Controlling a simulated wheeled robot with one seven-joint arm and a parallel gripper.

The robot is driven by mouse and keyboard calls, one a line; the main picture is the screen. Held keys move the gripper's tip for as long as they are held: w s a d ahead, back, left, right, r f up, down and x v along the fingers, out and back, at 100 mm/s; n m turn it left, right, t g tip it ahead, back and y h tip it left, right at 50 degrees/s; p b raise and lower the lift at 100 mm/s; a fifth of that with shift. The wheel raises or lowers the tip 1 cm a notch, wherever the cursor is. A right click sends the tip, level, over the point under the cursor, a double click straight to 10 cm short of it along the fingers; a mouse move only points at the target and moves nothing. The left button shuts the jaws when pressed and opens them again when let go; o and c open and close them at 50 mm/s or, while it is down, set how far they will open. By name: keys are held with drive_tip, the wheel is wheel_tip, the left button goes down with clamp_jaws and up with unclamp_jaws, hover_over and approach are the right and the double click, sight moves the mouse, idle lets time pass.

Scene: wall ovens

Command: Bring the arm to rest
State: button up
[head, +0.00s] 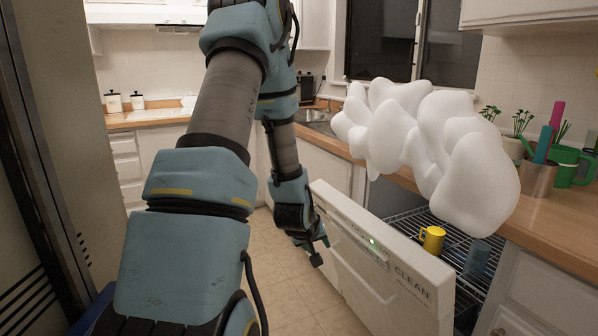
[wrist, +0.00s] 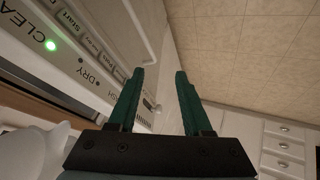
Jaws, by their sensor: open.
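My arm reaches forward and down in the head view, in blue and grey. My gripper (head: 318,251) hangs low beside the left side of the partly open white dishwasher door (head: 385,275). In the wrist view my gripper (wrist: 160,72) shows two green fingers spread apart with nothing between them. The dishwasher panel (wrist: 85,50), with a lit green light, lies close to the left finger. I cannot tell whether they touch.
A white steam-like cloud (head: 425,135) rises over the dishwasher. A yellow mug (head: 432,239) and a bluish cup (head: 477,259) stand in its rack (head: 405,223). Green plants and utensils stand on the wooden counter (head: 565,225). The tiled floor (head: 285,285) near my gripper is clear.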

drive_tip(key=s+a+r+m+g+y+p, duration=0.1)
drive_tip(key=s+a+r+g, duration=0.1)
drive_tip(key=s+a+r, duration=0.4)
drive_tip(key=s+a+r+m+g+y+p, duration=0.1)
drive_tip(key=s+a+r+g+y, duration=0.1)
drive_tip(key=s+a+r, duration=0.3)
drive_tip(key=s+r+g, duration=0.1)
drive_tip(key=s+r, duration=0.3)
drive_tip(key=s, duration=0.2)
drive_tip(key=shift+s+a+r+m+p, duration=0.2)
drive_tip(key=shift+a+r+m+p, duration=0.1)
drive_tip(key=shift+a+p, duration=0.05)
